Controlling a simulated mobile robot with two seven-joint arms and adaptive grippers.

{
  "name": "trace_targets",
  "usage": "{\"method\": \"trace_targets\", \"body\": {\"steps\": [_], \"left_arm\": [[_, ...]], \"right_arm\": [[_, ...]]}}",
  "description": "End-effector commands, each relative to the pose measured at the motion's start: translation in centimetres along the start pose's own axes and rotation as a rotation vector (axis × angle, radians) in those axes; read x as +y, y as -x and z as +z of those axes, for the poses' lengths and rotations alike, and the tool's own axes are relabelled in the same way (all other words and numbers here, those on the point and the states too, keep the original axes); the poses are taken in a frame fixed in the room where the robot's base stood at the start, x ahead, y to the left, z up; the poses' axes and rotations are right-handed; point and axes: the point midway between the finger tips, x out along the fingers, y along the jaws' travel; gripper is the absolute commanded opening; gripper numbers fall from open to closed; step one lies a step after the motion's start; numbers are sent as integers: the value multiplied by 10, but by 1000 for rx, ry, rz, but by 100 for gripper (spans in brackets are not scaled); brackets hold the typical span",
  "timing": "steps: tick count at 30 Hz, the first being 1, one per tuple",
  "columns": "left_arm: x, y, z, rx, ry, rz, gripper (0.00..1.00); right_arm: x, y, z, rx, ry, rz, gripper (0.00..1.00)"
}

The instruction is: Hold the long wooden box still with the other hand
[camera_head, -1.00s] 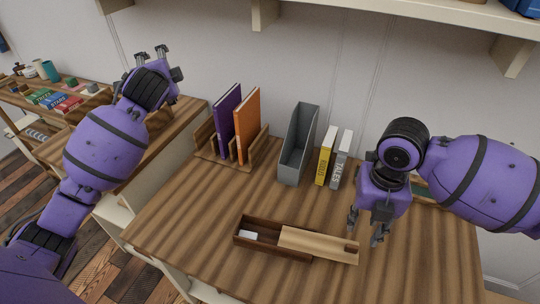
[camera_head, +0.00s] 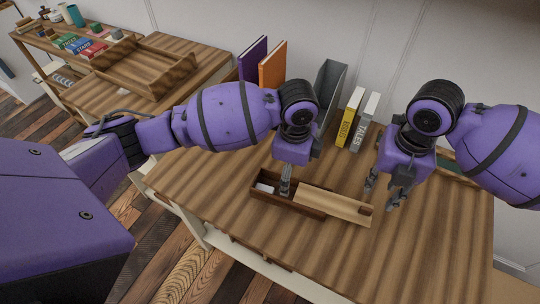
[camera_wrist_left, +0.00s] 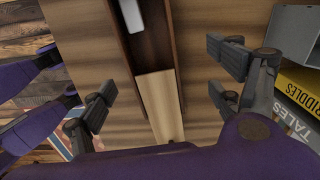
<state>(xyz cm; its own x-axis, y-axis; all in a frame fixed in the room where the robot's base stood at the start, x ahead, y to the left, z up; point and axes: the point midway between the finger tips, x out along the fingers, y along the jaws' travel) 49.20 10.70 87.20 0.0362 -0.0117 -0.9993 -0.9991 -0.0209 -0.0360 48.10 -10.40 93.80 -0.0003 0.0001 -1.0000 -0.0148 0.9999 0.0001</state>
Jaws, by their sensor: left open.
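The long wooden box (camera_head: 268,200) is dark brown and lies on the desk. A pale sliding lid (camera_head: 335,205) covers its right part; the left part is open, with a small white object (camera_head: 264,188) inside. My left gripper (camera_head: 286,187) is open and points down over the box near its middle. In the left wrist view its fingers (camera_wrist_left: 160,92) stand apart on both sides of the box (camera_wrist_left: 168,45), with gaps visible. Whether they are level with its walls I cannot tell. My right gripper (camera_head: 381,193) is open and empty, just beyond the lid's right end.
Behind the box stand a yellow book (camera_head: 349,117), a grey book (camera_head: 365,122), a grey file holder (camera_head: 330,90) and purple and orange books (camera_head: 272,66). A wooden tray (camera_head: 145,75) lies on the side table at left. The desk's right front is clear.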

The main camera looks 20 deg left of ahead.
Motion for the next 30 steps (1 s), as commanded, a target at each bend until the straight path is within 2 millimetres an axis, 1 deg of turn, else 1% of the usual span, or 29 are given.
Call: {"method": "trace_targets", "body": {"steps": [2,5,15,18,23,30], "left_arm": [[6,-1,-2,-10,-16,23,84],[11,-8,-3,-13,-22,37,84],[12,-58,-3,-13,-22,36,84],[12,-69,-2,-12,-20,36,84],[12,-78,-2,-12,-21,33,84],[12,-79,-2,-12,-21,33,84]], "right_arm": [[0,0,0,-1,0,0,31],[0,0,0,-1,0,0,31],[0,0,0,0,0,0,31],[0,0,0,0,0,0,31],[0,0,0,0,0,0,31],[0,0,0,0,0,0,31]]}}
